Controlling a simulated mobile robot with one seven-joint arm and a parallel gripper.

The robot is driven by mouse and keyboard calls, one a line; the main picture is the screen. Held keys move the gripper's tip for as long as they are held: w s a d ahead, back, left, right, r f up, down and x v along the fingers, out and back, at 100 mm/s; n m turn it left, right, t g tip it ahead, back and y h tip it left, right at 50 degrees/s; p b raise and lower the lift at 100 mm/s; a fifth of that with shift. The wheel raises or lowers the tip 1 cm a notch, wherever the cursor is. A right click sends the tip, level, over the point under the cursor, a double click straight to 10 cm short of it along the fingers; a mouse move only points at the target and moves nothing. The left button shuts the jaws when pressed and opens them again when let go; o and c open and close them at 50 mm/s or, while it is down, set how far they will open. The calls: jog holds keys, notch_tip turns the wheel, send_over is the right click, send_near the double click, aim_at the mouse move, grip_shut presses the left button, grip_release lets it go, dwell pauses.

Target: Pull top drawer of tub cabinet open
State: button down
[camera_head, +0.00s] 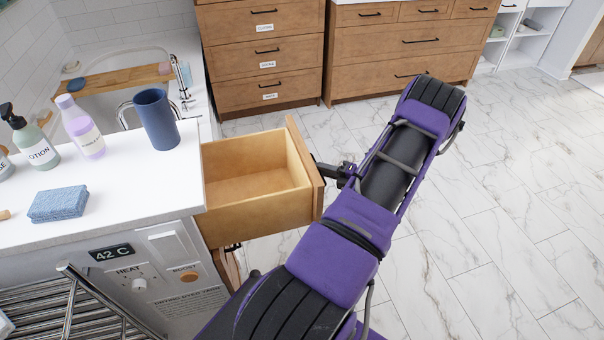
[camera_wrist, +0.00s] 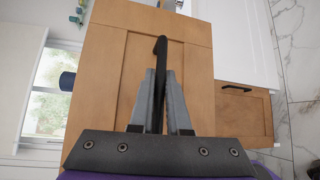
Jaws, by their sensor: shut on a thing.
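The top drawer (camera_head: 257,196) of the tub cabinet is pulled well out in the head view, and its light wood inside is empty. The white-topped tub cabinet (camera_head: 150,196) stands at the left. In the wrist view the drawer front (camera_wrist: 112,85) fills the middle, with a black bar handle (camera_wrist: 161,48) on it. My gripper (camera_head: 322,170) is at the outer face of the drawer front. In the wrist view my gripper's two grey fingers (camera_wrist: 158,85) are shut on the handle, one on each side of it. The lower part of the handle is hidden between the fingers.
Wooden drawer units (camera_head: 262,55) stand behind. The marble floor (camera_head: 500,230) at the right is clear.

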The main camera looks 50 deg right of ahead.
jog(key=shift+s+d, duration=0.35)
jog(key=shift+d, duration=0.05)
jog(key=c, duration=0.9)
grip_release()
jog(key=s+d+r, duration=0.2)
jog(key=s, duration=1.5)
jog(key=shift+r, duration=0.2)
jog(key=shift+d, duration=0.1)
